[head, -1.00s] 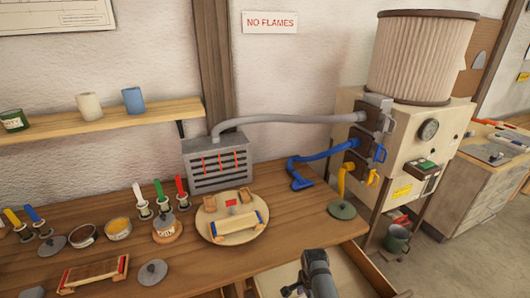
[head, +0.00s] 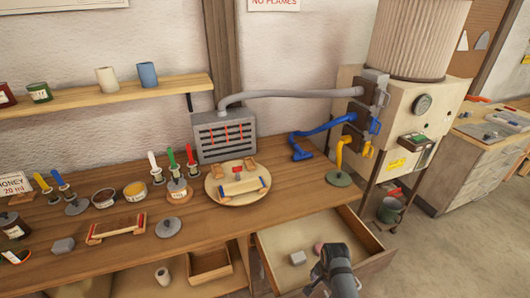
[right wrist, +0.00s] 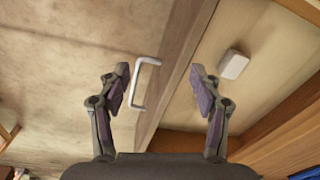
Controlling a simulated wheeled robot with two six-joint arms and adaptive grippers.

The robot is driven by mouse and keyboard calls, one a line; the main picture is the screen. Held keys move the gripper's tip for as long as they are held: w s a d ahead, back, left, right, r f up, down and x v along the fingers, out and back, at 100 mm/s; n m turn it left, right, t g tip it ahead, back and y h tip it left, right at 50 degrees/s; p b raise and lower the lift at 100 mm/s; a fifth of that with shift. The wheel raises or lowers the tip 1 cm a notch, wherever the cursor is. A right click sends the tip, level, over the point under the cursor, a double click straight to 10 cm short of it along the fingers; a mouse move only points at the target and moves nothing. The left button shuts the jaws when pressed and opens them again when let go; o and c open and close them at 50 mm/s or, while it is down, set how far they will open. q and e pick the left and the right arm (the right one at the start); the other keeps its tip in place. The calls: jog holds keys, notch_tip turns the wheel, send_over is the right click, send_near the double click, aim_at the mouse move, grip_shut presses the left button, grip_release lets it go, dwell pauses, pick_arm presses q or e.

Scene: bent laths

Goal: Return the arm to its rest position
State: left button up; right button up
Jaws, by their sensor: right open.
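My right arm comes in from the bottom of the head view, and its gripper (head: 338,272) is over the front part of the open drawer (head: 275,242). In the right wrist view the two fingers of the right gripper (right wrist: 160,80) stand wide apart with nothing held between them. A pale drawer handle (right wrist: 142,85) shows between the fingers, nearer the left one; I cannot tell the gap in depth. My left gripper is in neither view.
The wooden bench (head: 130,255) carries a round board (head: 225,199), jars, brushes and a clamped lath piece (head: 116,229). A cream filter machine (head: 400,110) stands at the right, with open floor beside it.

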jog(key=s+d+r+n+t, duration=0.2)
jog(key=s+r+n, duration=0.4)
jog(key=s+r, duration=0.15)
jog(key=s+d+r+n+t, duration=0.1)
jog(key=s+d+r+n, duration=0.2)
jog(key=s+r+n, duration=0.4)
notch_tip(320, 180, down, 28)
jog(key=s+d+m+g+b, duration=0.1)
jog(key=s+d+b, duration=0.1)
jog(key=s+b, duration=0.1)
jog(key=s+d+f+g+b, duration=0.1)
jog(key=s+f, duration=1.8)
jog(key=f, duration=0.1)
jog(key=shift+d+f+m+g+h+b, duration=0.3)
jog(key=shift+d+m+b, duration=0.1)
